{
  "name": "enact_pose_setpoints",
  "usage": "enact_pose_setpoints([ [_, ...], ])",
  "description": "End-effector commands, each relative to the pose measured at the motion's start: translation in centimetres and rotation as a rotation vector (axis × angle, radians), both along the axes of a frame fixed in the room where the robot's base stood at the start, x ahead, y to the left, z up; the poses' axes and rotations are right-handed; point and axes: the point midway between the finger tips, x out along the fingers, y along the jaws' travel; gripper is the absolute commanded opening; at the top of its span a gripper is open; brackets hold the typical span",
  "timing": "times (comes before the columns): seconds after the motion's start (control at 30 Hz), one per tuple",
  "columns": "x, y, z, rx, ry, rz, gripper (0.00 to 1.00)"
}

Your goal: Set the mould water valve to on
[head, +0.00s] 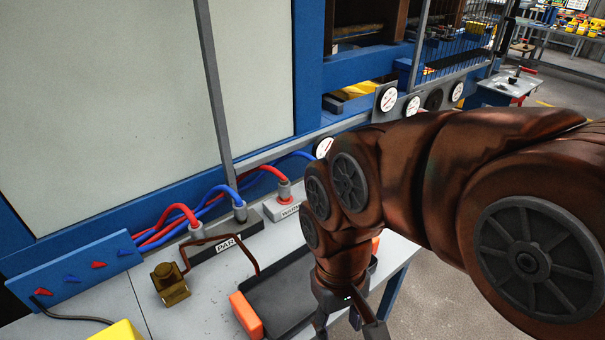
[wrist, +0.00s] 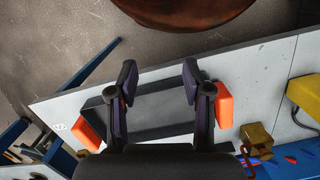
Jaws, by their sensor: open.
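A blue panel (head: 75,272) with small red and blue levers or markers lies at the left of the bench in the head view; part of it shows at the lower right of the wrist view (wrist: 290,168). A brass block (head: 170,284) with a bent brown rod stands to its right; it also shows in the wrist view (wrist: 257,136). I cannot tell which of these is the mould water valve, nor its setting. My gripper (head: 345,318) is open and empty. In the wrist view, its spread fingers (wrist: 160,82) are over a dark tray, apart from the brass block.
The dark tray (head: 285,292) with orange ends (head: 246,315) lies on the grey bench (head: 215,300). Red hoses (head: 178,213) and blue hoses (head: 222,190) run behind, near blocks labelled "PAR" (head: 215,245) and "WARM" (head: 285,207), partly hidden. A yellow object (head: 118,332) is at front left.

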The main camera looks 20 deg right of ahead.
Motion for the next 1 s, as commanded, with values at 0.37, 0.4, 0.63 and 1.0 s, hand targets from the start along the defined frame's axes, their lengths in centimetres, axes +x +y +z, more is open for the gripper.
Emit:
enact_pose_setpoints([
  [0.37,12.6,-1.5,3.1,0.024,-0.099,-0.277,0.49],
  [0.4,14.1,-2.0,3.3,0.028,-0.107,-0.317,0.49],
  [0.63,22.5,-6.1,4.0,0.056,-0.163,-0.581,0.49],
  [1.0,32.6,-17.8,2.4,0.074,-0.231,-1.080,0.49],
])
